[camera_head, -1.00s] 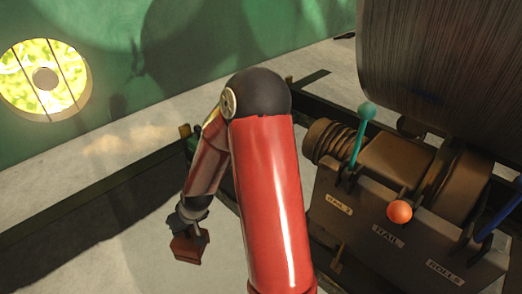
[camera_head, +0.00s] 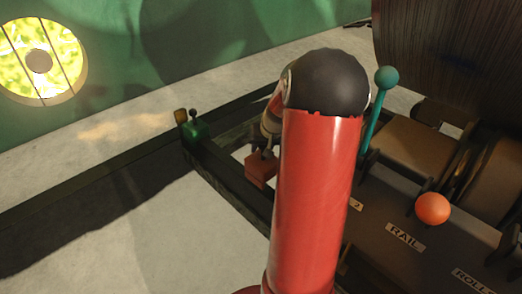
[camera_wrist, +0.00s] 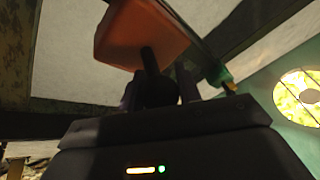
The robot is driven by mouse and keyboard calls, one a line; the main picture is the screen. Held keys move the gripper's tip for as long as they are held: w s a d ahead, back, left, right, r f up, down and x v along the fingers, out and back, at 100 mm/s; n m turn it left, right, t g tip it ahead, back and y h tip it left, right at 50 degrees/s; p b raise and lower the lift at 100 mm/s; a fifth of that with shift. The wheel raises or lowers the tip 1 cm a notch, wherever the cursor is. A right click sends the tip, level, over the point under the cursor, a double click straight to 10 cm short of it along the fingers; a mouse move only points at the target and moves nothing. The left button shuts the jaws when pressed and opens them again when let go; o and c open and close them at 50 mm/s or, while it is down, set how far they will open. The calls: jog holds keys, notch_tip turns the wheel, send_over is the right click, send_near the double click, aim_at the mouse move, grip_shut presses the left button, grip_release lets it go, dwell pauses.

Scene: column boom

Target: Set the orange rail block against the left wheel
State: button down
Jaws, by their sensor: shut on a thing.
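The orange rail block (camera_head: 261,170) is a red-orange wedge-like block, partly hidden behind my red arm in the head view. It fills the top of the wrist view (camera_wrist: 140,35). My gripper (camera_head: 264,153) is shut on it; in the wrist view a dark finger (camera_wrist: 150,62) presses at the block's lower face. The block shows in front of the dark rail frame in the head view; whether it touches the frame I cannot tell. No wheel can be made out clearly in either view.
A dark frame (camera_head: 225,185) runs diagonally, with a green fitting (camera_head: 196,129) at its corner. At right stands a lever console with a teal lever (camera_head: 386,78), an orange knob (camera_head: 432,208) and a RAIL label (camera_head: 405,237). Pale floor (camera_head: 190,225) lies open at lower left.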

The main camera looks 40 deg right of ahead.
aim_at(263, 159)
jog(key=shift+f+b, duration=1.3)
jog(key=shift+f, duration=0.8)
jog(key=shift+f+b, duration=0.95)
jog(key=shift+b, duration=0.15)
jog(key=shift+f, duration=0.95)
dwell(0.4)
jog(key=c, duration=1.1)
grip_release()
jog(key=shift+o, duration=1)
jog(key=shift+f, duration=0.1)
jog(key=shift+p+v, duration=0.7)
jog(key=shift+v, duration=3.25)
